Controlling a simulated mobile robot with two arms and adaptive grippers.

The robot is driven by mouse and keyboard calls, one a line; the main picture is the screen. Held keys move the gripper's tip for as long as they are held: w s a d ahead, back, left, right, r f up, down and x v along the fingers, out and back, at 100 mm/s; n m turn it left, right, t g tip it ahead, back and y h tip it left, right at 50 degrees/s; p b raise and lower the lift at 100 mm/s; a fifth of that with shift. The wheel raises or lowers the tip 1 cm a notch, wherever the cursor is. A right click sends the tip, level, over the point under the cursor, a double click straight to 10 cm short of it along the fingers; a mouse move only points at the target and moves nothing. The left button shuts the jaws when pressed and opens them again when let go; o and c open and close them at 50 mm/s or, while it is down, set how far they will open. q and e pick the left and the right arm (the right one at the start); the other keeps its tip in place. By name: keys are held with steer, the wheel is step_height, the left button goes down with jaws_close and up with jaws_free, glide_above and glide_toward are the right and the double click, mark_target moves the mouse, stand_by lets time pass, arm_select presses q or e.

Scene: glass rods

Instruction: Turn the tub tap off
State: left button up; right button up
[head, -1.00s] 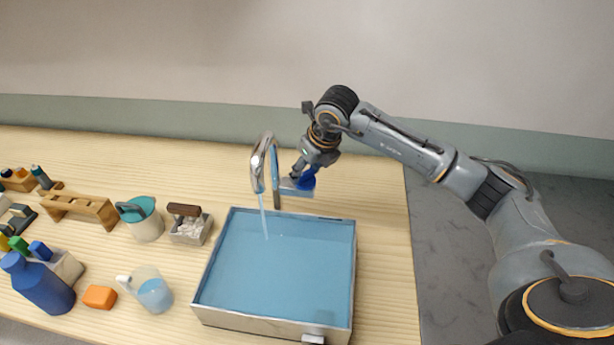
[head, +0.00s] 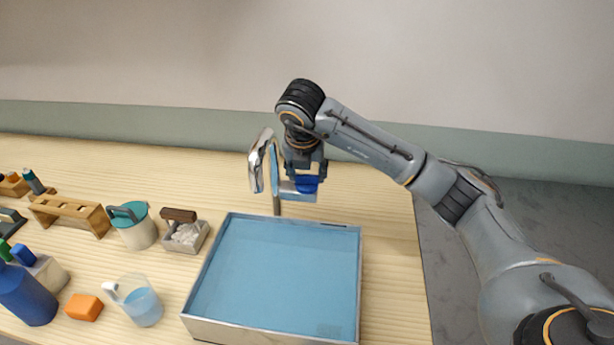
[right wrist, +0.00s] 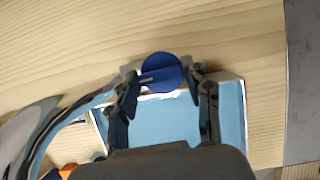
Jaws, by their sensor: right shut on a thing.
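The chrome tap (head: 257,165) arches over the back edge of the tub (head: 275,285), which holds blue water. No water stream shows under the spout now. The blue tap handle (head: 307,184) is at the right of the spout, at the end of a side arm; its round blue face (right wrist: 161,73) shows between the fingers in the right wrist view. My right gripper (head: 304,178) comes down from above and is shut on the handle. Its fingers (right wrist: 163,92) stand on both sides of it. My left gripper is not in view.
Left of the tub stand a clear jug (head: 141,303) with water, a teal-lidded pot (head: 134,226), a small box (head: 188,238) with a brown-handled item, an orange block (head: 84,307), a blue bottle (head: 28,295) and a wooden rack (head: 70,212). The table right of the tub is clear.

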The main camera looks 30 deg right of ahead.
steer(key=shift+m, duration=0.4)
steer(key=o, duration=1.1)
steer(key=shift+o, duration=0.2)
steer(key=shift+r, duration=0.15)
steer(key=v, duration=1.1)
steer(key=shift+a+r, duration=0.25)
steer(key=shift+r, duration=0.1)
steer(key=shift+s, duration=0.1)
